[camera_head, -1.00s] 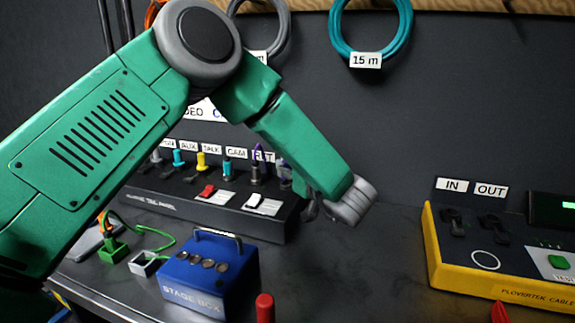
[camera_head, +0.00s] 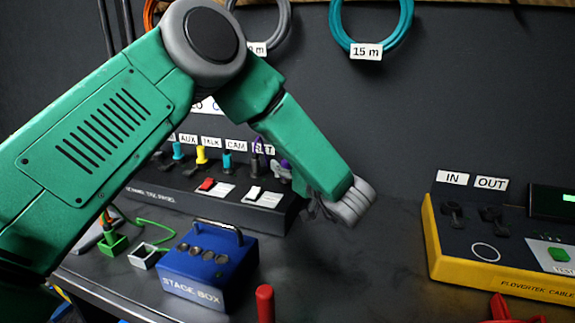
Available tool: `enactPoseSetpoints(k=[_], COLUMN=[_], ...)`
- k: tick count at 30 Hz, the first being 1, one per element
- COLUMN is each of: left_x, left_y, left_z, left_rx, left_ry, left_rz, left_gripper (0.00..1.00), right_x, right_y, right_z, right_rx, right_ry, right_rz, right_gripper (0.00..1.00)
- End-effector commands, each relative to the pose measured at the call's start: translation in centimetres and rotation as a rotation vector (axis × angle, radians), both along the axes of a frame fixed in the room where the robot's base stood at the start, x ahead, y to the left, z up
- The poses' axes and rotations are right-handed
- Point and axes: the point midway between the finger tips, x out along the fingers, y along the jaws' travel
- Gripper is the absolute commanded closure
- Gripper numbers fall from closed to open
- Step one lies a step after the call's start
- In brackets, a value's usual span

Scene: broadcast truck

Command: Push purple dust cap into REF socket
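The dark connector panel (camera_head: 215,205) stands on the bench behind my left arm, with a row of sockets under white labels. The label at its right end, partly hidden, appears to be the REF one (camera_head: 264,148). A small purple piece, apparently the dust cap (camera_head: 285,164), shows at the panel's right end beside my forearm. Another bit of purple shows just left of that label; whether it belongs to the cap is unclear. My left gripper (camera_head: 340,208) is in front of and right of the panel's right end, its fingers mostly hidden by its grey knuckle. My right gripper is not in view.
A blue stage box (camera_head: 207,268) stands in front of the panel, with a red upright handle (camera_head: 265,303) nearby. A yellow-edged cable tester (camera_head: 500,285) is at right, with a red object (camera_head: 510,308) before it. The bench between is clear.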

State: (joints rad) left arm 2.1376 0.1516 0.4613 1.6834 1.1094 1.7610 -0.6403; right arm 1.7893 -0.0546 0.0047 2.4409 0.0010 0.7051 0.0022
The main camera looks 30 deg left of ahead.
Motion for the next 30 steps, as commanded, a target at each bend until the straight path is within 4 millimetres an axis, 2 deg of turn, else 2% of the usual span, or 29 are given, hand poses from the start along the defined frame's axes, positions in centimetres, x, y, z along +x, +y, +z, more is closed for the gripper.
enactPoseSetpoints(k=[4,8,15,21,25,30], left_x=[-0.1,-0.7,-2.8,-4.2,-4.7,-4.9], left_y=[-0.4,-1.8,-6.6,-9.6,-10.6,-10.9], left_z=[0.0,0.1,0.3,0.4,0.5,0.5], left_rx=[0.0,0.0,0.0,0.0,0.0,-0.001], left_ry=[0.0,0.0,0.001,0.001,0.001,0.0], left_rz=[-0.001,-0.003,-0.005,-0.002,0.0,0.0], left_gripper=[0.64,0.64,0.64,0.64,0.64,0.64], right_x=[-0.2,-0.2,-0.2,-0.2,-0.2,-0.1], right_y=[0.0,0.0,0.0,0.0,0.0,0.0], right_z=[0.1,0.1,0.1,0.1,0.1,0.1], right_rx=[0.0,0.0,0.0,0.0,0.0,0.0], right_ry=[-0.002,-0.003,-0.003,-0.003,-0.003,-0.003], right_rz=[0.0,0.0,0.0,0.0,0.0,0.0], right_gripper=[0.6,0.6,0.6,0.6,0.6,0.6])
